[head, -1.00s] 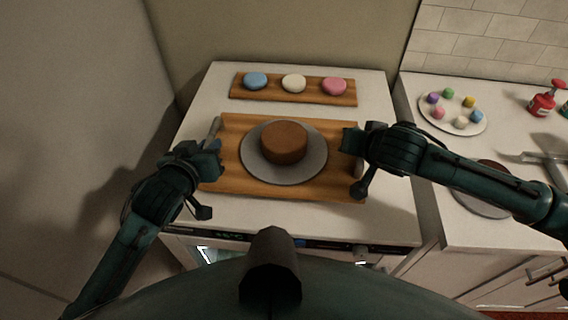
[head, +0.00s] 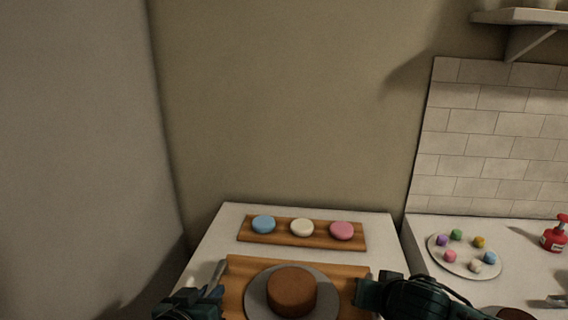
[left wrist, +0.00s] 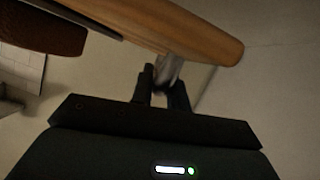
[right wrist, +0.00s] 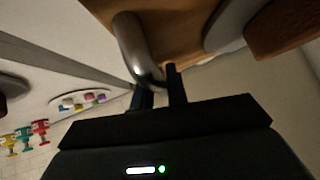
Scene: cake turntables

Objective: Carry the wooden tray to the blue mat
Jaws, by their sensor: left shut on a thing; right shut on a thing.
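The wooden tray (head: 238,268) is at the bottom of the head view, its near part cut off. A brown cake (head: 291,290) sits on a grey round plate (head: 253,302) on it. My left gripper (head: 219,291) is at the tray's left side, shut on a metal handle (left wrist: 168,70) in the left wrist view. My right gripper (head: 362,289) is at the right side, shut on the other metal handle (right wrist: 134,48) in the right wrist view. I cannot tell whether the tray is clear of the counter. The blue mat is not in view.
A small wooden board (head: 272,236) with blue, white and pink rounds lies behind the tray on the white counter (head: 215,240). A wall rises behind.

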